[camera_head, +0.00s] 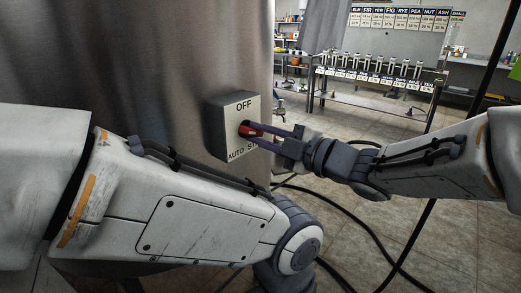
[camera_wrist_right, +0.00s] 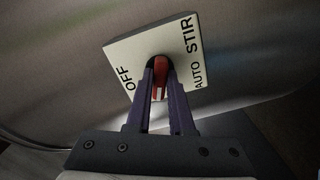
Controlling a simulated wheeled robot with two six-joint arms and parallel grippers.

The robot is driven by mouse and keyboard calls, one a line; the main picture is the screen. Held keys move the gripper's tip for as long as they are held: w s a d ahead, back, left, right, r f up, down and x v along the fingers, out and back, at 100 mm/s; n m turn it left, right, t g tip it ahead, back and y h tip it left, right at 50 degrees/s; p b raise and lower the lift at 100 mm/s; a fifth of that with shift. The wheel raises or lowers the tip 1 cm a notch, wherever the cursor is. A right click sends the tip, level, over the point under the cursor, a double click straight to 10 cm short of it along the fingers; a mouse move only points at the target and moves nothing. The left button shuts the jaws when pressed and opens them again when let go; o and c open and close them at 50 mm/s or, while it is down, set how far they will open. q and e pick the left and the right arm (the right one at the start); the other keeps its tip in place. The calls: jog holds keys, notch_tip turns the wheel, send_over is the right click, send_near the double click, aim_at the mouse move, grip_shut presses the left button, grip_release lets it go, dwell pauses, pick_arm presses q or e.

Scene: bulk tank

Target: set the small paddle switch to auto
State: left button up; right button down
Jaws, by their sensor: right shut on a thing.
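The switch box (camera_head: 222,128) is mounted on the steel tank wall, its pale plate marked OFF at the top and AUTO and STIR along the bottom. Its small red paddle (camera_head: 248,130) sits in the middle of the plate. My right gripper (camera_head: 256,130) reaches in from the right and is shut on the paddle. In the right wrist view the plate (camera_wrist_right: 187,27) is seen turned, and the red paddle (camera_wrist_right: 160,72) is between the two purple fingers. Fingers partly cover the paddle, so its exact setting is hard to tell. My left arm crosses the foreground; its gripper is not visible.
The curved steel tank (camera_head: 150,70) fills the left and middle. Dark cables (camera_head: 365,232) lie on the tiled floor at the right. A rack with labelled signs and a bench (camera_head: 385,85) stand far back.

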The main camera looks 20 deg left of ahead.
jog(key=n+b, duration=0.3)
jog(key=shift+f, duration=0.2)
jog(key=shift+r+n+b, duration=0.1)
jog(key=shift+n+b, duration=0.8)
jog(key=c, duration=0.8)
grip_release()
jog(key=p+v, duration=0.1)
jog(key=v, duration=0.9)
jog(key=shift+s+d, duration=0.15)
jog(key=shift+d, duration=0.1)
